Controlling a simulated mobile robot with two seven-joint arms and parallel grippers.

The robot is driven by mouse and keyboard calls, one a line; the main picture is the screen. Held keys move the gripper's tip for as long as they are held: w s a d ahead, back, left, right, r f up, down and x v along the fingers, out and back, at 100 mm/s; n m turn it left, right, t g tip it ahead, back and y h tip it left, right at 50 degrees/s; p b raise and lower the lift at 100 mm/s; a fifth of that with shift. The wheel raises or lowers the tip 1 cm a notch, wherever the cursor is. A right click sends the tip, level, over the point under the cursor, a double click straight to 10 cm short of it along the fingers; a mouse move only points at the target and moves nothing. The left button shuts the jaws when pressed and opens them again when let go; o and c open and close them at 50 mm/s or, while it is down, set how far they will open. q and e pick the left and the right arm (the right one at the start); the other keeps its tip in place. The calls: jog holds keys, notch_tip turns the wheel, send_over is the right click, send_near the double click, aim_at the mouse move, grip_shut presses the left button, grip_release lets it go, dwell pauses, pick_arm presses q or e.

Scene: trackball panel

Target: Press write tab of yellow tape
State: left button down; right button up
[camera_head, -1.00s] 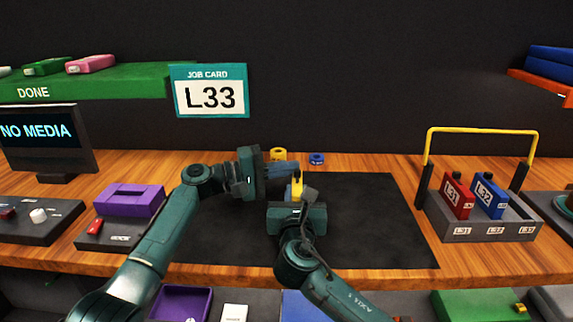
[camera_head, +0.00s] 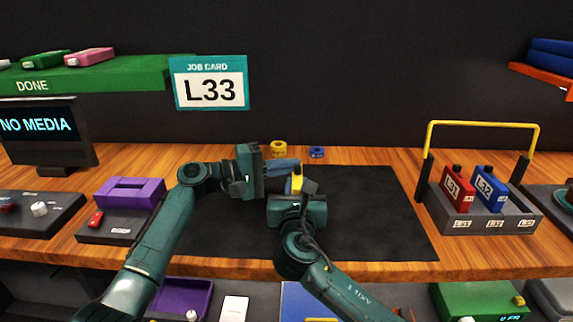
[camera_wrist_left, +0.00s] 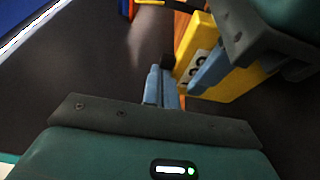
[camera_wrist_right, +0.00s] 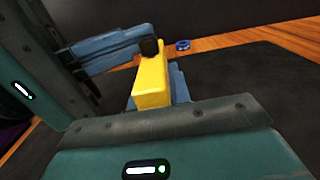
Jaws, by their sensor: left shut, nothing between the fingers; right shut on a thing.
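The yellow tape (camera_head: 296,184) is held above the dark mat by my right gripper (camera_head: 297,188), whose blue fingers are shut on it. In the right wrist view the tape (camera_wrist_right: 153,82) stands out from the fingers with a black knob-like part (camera_wrist_right: 150,48) near its top. In the left wrist view its face (camera_wrist_left: 203,62) carries a white label, partly hidden by a finger. My left gripper (camera_head: 284,165) is shut and empty, its blue fingertips close to the tape's black part. I cannot tell whether they touch it.
A rack (camera_head: 490,222) with red L31 and blue L32 tapes stands at the right under a yellow bar. Yellow (camera_head: 278,149) and blue (camera_head: 317,153) rolls lie behind the mat (camera_head: 375,215). A purple device (camera_head: 130,193) is at the left. The mat's right side is clear.

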jog(key=shift+f, duration=0.15)
pick_arm(q)
jog(key=a, duration=0.9)
jog(key=shift+w+a, duration=0.25)
jog(key=shift+w, duration=0.05)
dwell(0.6)
jog(key=s+a+r, duration=0.2)
jog(key=a+r, duration=0.1)
jog(key=a, duration=0.4)
jog(key=shift+s+a, duration=0.25)
jog(key=shift+s, duration=0.1)
dwell(0.3)
pick_arm(e)
jog(key=o, duration=1)
